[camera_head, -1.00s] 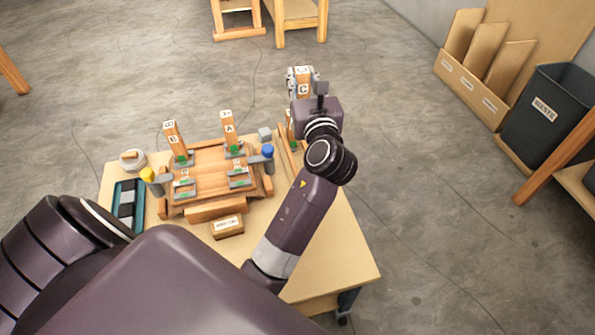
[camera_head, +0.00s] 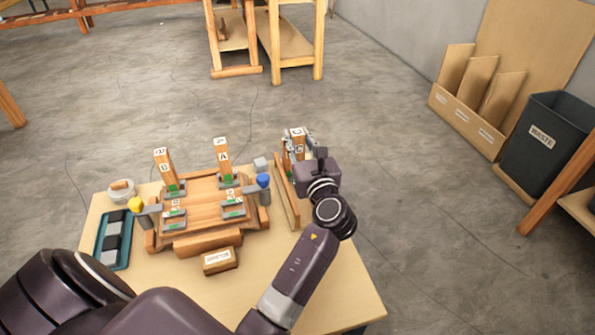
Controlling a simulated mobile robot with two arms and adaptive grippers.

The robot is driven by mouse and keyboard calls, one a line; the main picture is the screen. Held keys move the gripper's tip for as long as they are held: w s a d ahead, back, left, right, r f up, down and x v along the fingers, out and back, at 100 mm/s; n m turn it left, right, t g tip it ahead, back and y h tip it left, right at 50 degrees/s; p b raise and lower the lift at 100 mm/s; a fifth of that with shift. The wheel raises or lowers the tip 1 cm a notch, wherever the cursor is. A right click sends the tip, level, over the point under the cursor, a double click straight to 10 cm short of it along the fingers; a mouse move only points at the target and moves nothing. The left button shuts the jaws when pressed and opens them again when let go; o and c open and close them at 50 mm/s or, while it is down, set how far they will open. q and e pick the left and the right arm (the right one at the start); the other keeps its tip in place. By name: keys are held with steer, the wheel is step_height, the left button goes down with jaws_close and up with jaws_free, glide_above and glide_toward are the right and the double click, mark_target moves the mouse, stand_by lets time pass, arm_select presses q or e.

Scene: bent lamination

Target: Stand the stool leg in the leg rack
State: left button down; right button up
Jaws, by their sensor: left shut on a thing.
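My left gripper (camera_head: 299,147) is shut on an upright wooden stool leg marked C (camera_head: 297,132) at the table's far right corner. The gripper and wrist hide the leg's lower end, so I cannot tell whether it touches anything. Just left of and below it lies a long narrow wooden piece with raised rails (camera_head: 281,193), possibly the leg rack. Left of that is a wooden fixture (camera_head: 201,210) with metal sockets. Leg A (camera_head: 222,158) and leg B (camera_head: 165,166) stand upright in its back sockets. My right gripper is not in view.
The fixture has a blue-topped clamp (camera_head: 264,182) and a yellow-topped clamp (camera_head: 136,204). A small labelled box (camera_head: 220,260), a teal tray (camera_head: 103,251) and a round container (camera_head: 121,191) are on the table (camera_head: 345,286). The table's front right is clear.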

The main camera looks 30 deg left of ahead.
arm_select(q)
step_height(320, 180, down, 6)
steer(key=shift+f+b, duration=0.25)
steer(key=shift+b, duration=0.9)
steer(key=shift+f+b, duration=0.6)
steer(key=shift+f, duration=0.9)
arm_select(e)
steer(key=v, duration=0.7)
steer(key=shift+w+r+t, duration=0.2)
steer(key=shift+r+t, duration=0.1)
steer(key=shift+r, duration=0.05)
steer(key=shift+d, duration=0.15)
arm_select(q)
steer(key=shift+f, duration=0.15)
steer(key=c, duration=1.6)
jaws_free()
